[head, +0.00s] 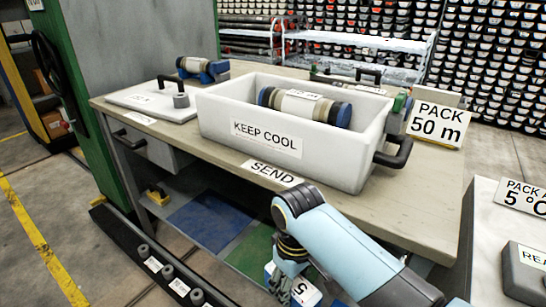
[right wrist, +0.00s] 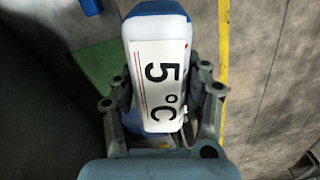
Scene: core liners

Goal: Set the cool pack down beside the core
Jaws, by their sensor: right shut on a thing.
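The cool pack (right wrist: 158,70) is a white block with blue ends, marked 5°C, filling the middle of the right wrist view. My right gripper (right wrist: 160,95) is shut on it, one finger on each side. In the head view the right gripper (head: 290,278) hangs low in front of the table, with part of the pack (head: 306,292) showing beside it. The core (head: 300,105) is a pale cylinder with dark bands and blue ends, lying inside the white KEEP COOL box (head: 215,117) on the table. My left gripper is not in view.
The box is open, with a black handle (head: 394,152) at its right. A white lid (head: 150,98) and another banded cylinder (head: 202,68) lie at the table's left. A PACK 50 m sign (head: 437,124) stands at the right. The table's front edge (head: 330,207) is above the gripper.

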